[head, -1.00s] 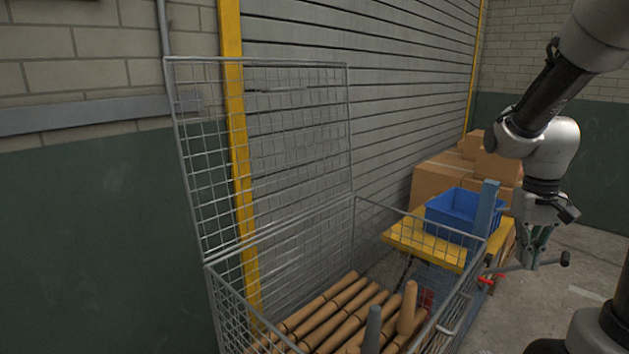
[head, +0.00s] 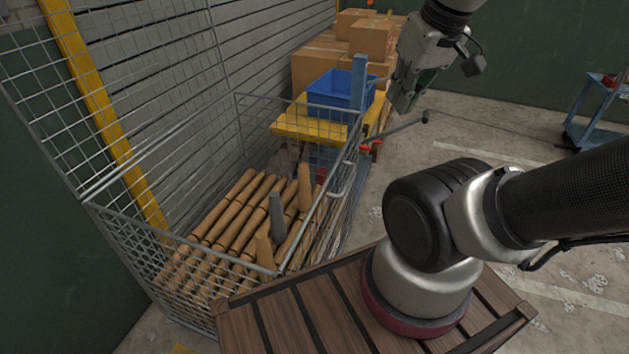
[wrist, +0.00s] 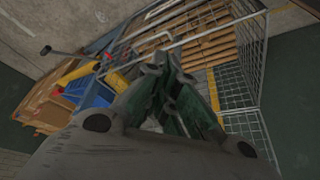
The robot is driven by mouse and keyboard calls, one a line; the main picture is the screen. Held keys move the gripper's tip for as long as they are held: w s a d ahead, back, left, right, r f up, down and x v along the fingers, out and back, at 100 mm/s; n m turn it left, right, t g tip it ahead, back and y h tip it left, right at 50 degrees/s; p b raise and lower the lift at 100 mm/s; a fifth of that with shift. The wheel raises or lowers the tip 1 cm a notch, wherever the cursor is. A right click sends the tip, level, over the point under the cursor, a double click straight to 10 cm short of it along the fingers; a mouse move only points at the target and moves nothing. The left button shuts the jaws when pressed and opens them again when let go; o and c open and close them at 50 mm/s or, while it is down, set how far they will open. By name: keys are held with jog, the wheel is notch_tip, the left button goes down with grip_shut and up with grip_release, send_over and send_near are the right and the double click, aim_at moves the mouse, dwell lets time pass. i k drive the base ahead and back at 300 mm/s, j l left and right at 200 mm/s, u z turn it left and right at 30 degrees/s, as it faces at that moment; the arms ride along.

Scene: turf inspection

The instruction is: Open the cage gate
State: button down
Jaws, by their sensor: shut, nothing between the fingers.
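The wire-mesh cage (head: 180,240) stands at the left in the head view, with several wooden rollers (head: 228,225) in it. A tall mesh panel (head: 65,110) stands upright above its back edge, and the top is open. I cannot tell which panel is the gate. A bent metal handle (head: 347,182) shows on the cage's right side. My gripper (head: 402,100) is shut and empty, in the air beyond and right of the cage, apparently apart from it. In the wrist view, my gripper (wrist: 166,75) points toward the cage (wrist: 235,50), whose near part its fingers hide.
A yellow cart (head: 290,126) with a blue bin (head: 342,92) stands behind the cage, with a lever (head: 395,131) sticking out right. Cardboard boxes (head: 322,62) are stacked beyond. A blue trolley (head: 600,110) is at far right. Floor between is open.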

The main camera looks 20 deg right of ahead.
aim_at(343, 193)
jog(key=l+u, duration=0.25)
jog(key=l, duration=1)
